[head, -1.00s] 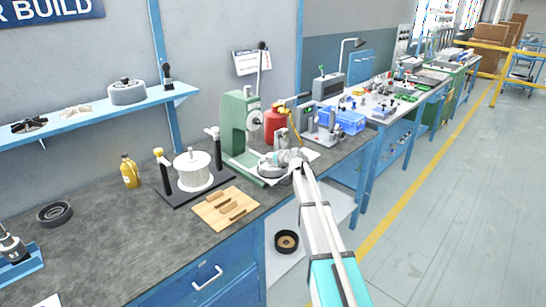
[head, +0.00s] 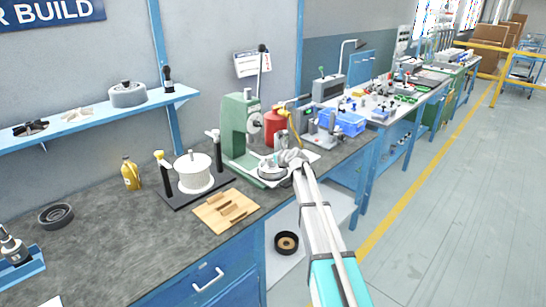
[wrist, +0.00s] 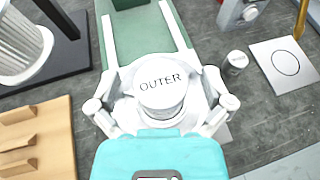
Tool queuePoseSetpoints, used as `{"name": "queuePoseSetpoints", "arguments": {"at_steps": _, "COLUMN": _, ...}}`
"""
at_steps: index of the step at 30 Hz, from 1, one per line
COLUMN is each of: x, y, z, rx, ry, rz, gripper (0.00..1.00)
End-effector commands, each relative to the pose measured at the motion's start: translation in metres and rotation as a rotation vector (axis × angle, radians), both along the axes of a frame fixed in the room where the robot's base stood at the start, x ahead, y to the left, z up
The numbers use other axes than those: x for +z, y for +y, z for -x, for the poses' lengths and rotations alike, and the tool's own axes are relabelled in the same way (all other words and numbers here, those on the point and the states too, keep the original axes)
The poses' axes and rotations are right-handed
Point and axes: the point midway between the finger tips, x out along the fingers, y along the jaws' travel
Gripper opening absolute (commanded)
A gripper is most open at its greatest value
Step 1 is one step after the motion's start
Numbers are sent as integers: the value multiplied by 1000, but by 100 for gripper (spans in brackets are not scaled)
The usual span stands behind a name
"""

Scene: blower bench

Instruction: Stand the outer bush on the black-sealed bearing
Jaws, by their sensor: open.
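The outer bush (wrist: 162,88) is a white cylinder with OUTER printed on its top. It appears upright in the wrist view, in front of the green press. My gripper (wrist: 162,106) is open, with a finger on either side of the bush. In the head view my gripper (head: 290,158) is low beside the press base. A pale rounded part under the bush is largely covered by it and my fingers. I cannot make out the black-sealed bearing or tell exactly what the bush rests on.
The green press (head: 240,125) stands behind my gripper. A small white cylinder (wrist: 235,62) and a white plate with a circle (wrist: 286,63) lie to the right. A wooden rack (head: 226,211) and a white spool (head: 194,172) stand to the left.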

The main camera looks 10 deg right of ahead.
Motion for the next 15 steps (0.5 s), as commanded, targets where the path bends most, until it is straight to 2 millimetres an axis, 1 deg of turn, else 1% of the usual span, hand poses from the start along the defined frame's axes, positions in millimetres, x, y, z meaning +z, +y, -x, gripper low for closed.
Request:
{"name": "queuePoseSetpoints", "arguments": {"at_steps": 1, "x": 6, "y": -3, "z": 11, "rx": -1, "ry": 0, "rz": -1, "gripper": 100}}
{"name": "queuePoseSetpoints", "arguments": {"at_steps": 15, "x": 36, "y": -30, "z": 79, "rx": -2, "ry": 0, "rz": 1, "gripper": 100}}
